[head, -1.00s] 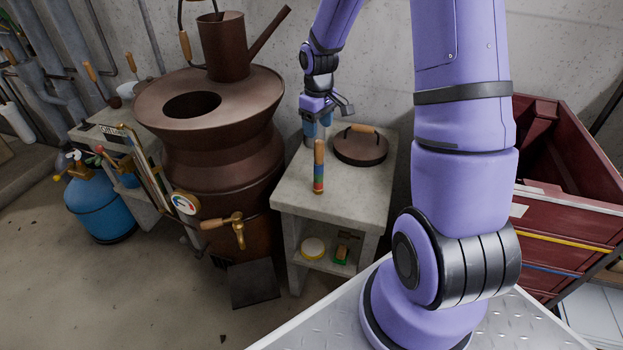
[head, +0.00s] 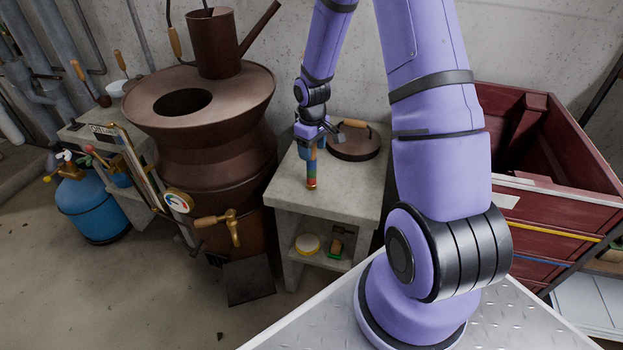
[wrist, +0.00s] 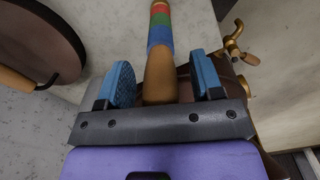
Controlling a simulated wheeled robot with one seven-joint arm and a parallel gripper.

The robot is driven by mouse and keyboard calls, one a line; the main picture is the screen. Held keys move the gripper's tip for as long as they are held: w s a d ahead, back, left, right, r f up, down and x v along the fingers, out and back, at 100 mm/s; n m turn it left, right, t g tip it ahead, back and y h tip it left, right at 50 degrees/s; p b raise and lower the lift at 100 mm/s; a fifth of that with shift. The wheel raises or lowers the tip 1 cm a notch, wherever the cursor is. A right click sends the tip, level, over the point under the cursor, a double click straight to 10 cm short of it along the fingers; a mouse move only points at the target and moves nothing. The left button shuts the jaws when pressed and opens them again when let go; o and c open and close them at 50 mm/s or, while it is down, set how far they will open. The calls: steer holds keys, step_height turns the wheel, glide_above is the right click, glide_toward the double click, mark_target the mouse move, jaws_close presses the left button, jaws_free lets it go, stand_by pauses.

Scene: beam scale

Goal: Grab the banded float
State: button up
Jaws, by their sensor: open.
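The banded float (head: 311,173) stands upright near the front edge of the stone table (head: 345,200). It is a tan stick with blue, green and red bands low down. My gripper (head: 311,140) is above the table at the float's top and hides its upper part in the head view. In the wrist view, my gripper (wrist: 163,82) is open, with a blue-padded finger on each side of the float (wrist: 160,40). The float's plain tan end lies between the fingers, with a visible gap to each pad.
A round dark lid (head: 352,146) with a wooden handle lies on the table behind and right of the float. The big copper still (head: 215,140) with its brass tap (head: 234,230) stands close on the left. A dark red bin (head: 560,205) is at right.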

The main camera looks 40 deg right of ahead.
jaws_close()
steer(key=shift+r, duration=0.2)
